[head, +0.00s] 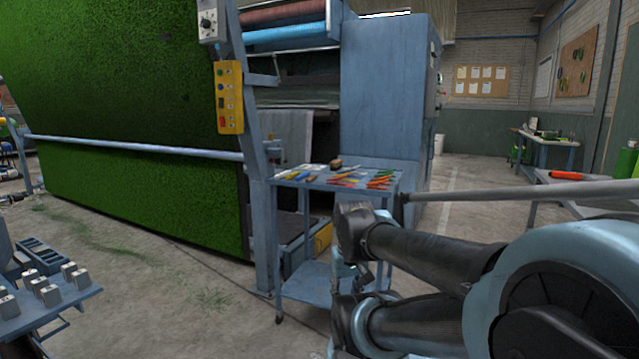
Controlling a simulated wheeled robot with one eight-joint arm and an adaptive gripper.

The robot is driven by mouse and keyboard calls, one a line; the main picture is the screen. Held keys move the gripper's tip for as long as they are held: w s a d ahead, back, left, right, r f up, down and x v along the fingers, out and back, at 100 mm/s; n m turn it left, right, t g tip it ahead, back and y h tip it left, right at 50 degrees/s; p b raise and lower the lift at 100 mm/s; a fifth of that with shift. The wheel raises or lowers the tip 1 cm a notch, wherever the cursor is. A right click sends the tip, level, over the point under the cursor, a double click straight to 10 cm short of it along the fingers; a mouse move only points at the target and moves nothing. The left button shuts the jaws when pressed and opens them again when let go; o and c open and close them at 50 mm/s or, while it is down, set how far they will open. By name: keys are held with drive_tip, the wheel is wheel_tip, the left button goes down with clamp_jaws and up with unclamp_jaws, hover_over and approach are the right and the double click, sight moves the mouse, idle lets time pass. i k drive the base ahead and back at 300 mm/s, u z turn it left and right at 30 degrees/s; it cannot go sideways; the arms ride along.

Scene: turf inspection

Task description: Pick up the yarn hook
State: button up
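A blue tool cart (290,183) stands in the middle of the head view, in front of the machine. Several small hand tools with coloured handles (380,180) lie in rows on its top, red, orange, green, yellow and blue among them. A round brown-and-dark item (336,164) lies at the back of the top. The yarn hook may be among these tools, but they are too small to tell which it is. My arm fills the lower right, and its links cover the cart's lower right part. I cannot make out my gripper's fingers.
A large green turf sheet (120,100) hangs at the left behind a pale rail (130,145). A blue stand with metal blocks (40,325) is at the lower left. A bench with an orange item (567,175) stands at the right. Concrete floor is open left of the cart.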

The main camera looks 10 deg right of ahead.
sight(313, 178)
drive_tip(key=z, duration=0.05)
drive_tip(key=i, duration=1)
drive_tip(key=u, duration=0.05)
